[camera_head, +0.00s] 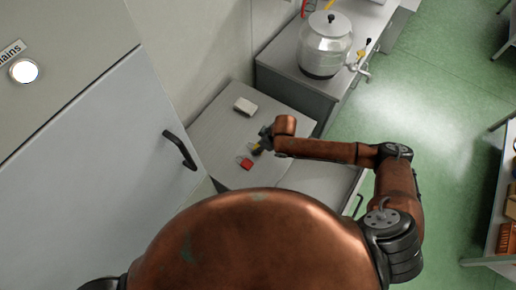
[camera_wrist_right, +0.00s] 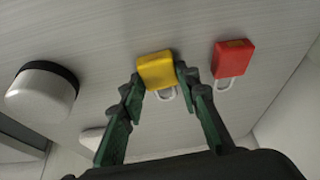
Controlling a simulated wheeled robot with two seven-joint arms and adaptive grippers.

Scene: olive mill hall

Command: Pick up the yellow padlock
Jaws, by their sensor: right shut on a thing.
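The yellow padlock (camera_wrist_right: 156,69) is between the two fingertips of my right gripper (camera_wrist_right: 158,78) in the right wrist view, its shackle pointing toward the palm. The fingers touch it on both sides, and the gripper is shut on it. In the head view the right gripper (camera_head: 262,142) is over the grey worktop (camera_head: 218,138), with only a bit of the yellow padlock (camera_head: 256,150) showing. I cannot tell whether the padlock is off the surface. My left gripper is not in view.
A red padlock (camera_wrist_right: 232,58) lies beside the yellow one. A silver, dark-banded cylinder (camera_wrist_right: 42,92) is on the other side. A white box (camera_head: 245,106) sits farther back. A steel tank (camera_head: 325,45) stands on the adjoining counter. A grey door with a black handle (camera_head: 180,150) is at left.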

